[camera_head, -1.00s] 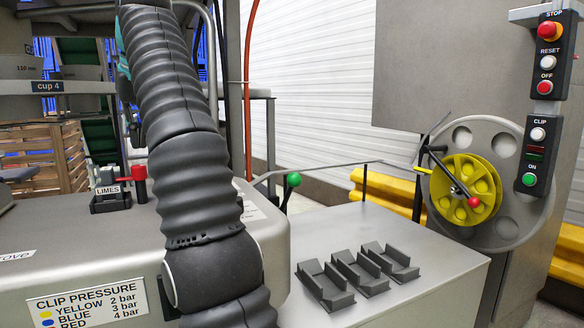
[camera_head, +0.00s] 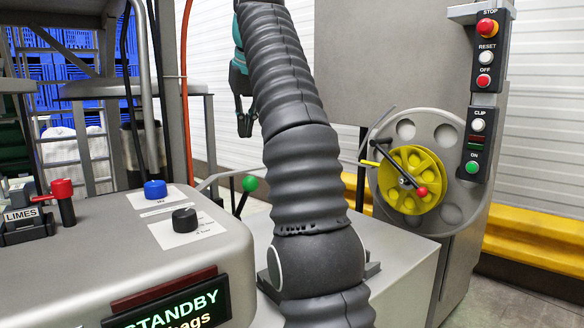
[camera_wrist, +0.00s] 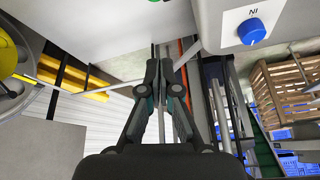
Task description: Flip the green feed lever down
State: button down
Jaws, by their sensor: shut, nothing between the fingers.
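The green feed lever (camera_head: 250,184) has a green ball on a thin black shaft. It stands up, leaning slightly right, behind the far edge of the grey machine housing in the head view. In the wrist view only a sliver of green (camera_wrist: 153,1) shows at the top edge, probably its ball.
A blue knob (camera_head: 155,189) and a black knob (camera_head: 185,219) stand on the housing left of the lever. A red lever (camera_head: 63,199) is farther left. A yellow reel (camera_head: 412,180) and a button panel (camera_head: 482,110) are at right. My arm hides part of the bench.

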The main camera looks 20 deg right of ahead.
jog(key=shift+d, duration=0.2)
jog(key=shift+d, duration=0.1)
jog(key=shift+w+f, duration=0.1)
notch_tip(320, 180, down, 9)
jog(key=b, duration=0.1)
jog(key=shift+f, duration=0.15)
dwell(1.2)
jog(key=shift+a+b, duration=0.2)
jog(key=shift+b, duration=0.1)
